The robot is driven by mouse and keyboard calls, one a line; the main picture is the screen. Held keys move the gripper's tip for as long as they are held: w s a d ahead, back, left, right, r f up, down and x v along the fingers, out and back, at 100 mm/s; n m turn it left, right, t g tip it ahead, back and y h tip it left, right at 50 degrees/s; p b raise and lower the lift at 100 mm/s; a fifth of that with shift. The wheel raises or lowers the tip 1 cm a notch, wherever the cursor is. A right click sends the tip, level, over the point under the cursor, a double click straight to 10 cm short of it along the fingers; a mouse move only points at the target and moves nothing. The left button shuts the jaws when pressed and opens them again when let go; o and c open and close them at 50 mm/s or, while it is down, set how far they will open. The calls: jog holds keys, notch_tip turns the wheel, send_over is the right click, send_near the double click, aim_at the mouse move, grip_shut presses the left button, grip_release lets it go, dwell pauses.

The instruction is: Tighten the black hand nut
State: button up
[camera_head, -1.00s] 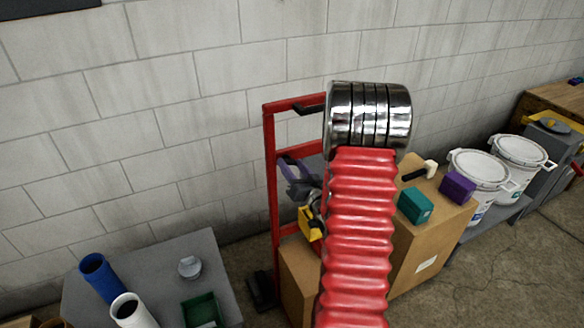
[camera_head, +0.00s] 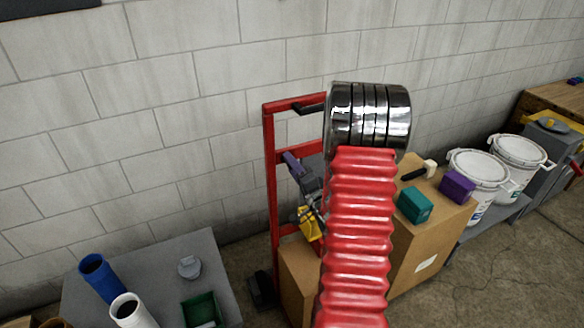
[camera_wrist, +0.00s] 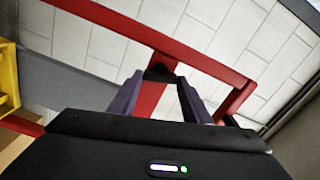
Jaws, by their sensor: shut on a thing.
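The black hand nut (camera_wrist: 160,72) shows in the wrist view against a red bar of the hand truck (camera_wrist: 215,66). My gripper (camera_wrist: 160,80) has its two purple fingers on either side of the nut, shut on it. Only a small dark part of the nut shows between the fingertips. In the head view my gripper (camera_head: 291,160) is at the red hand truck (camera_head: 270,165), left of the red ribbed arm cover. I cannot make out the nut in that view. How tight it sits cannot be told.
Cardboard boxes (camera_head: 300,275) stand by the truck, with a teal block (camera_head: 414,205) and a purple block (camera_head: 457,187) on top at right. A grey table (camera_head: 150,255) with pipes is at lower left. White buckets (camera_head: 478,168) stand right. A block wall is behind.

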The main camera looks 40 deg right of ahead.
jog(key=shift+s+d+f+m, duration=0.1)
jog(key=shift+m, duration=0.75)
jog(key=shift+s+d+f+m, duration=0.1)
jog(key=shift+m, duration=0.75)
jog(key=o, duration=1)
jog(key=shift+w+a, duration=0.1)
jog(key=shift+o, duration=0.2)
jog(key=v, duration=1.3)
jog(key=shift+s+a, duration=0.15)
jog(key=shift+s, duration=0.15)
